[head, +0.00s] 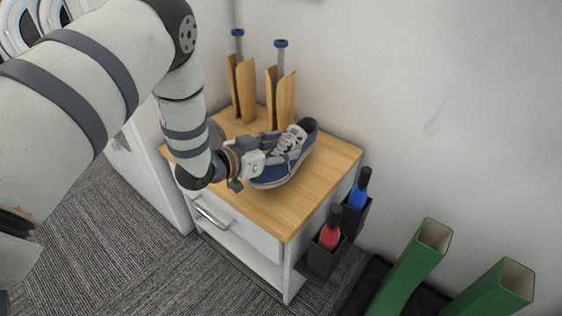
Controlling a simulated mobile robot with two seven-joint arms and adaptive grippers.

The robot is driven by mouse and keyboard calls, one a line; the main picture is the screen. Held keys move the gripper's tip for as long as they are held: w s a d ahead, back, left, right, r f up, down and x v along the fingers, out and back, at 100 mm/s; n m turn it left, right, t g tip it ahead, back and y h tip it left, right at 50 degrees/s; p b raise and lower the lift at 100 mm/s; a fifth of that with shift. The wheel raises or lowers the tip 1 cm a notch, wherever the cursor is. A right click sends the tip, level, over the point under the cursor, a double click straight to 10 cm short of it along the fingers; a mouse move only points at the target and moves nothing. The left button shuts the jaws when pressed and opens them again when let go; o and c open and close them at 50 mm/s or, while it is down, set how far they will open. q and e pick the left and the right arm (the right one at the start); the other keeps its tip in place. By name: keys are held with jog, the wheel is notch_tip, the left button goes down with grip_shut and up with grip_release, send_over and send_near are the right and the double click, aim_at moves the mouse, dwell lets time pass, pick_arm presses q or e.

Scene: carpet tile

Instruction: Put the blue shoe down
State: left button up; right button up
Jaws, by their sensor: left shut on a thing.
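The blue shoe (299,148) has white laces and a pale sole. It is at the wooden top of a small white cabinet (318,196), toe toward the front left and heel toward the back right. My left gripper (262,160) reaches in from the left and is shut on the blue shoe near its front part. The fingertips are partly hidden by the gripper body and the shoe. I cannot tell whether the sole touches the wood or is just above it. My right gripper is not in view.
Two wooden shoe-tree-like pieces with blue knobs (282,90) stand at the back of the top. Red (329,232) and blue (358,190) bottles sit in black holders on the cabinet's right side. The front right of the top is clear.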

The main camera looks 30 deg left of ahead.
pick_arm(q)
notch_tip(320, 180, down, 4)
jog(key=shift+r+b, duration=0.25)
jog(key=shift+b, duration=0.2)
jog(key=shift+r, duration=0.15)
jog(key=o, duration=1.4)
jog(key=shift+c, duration=0.2)
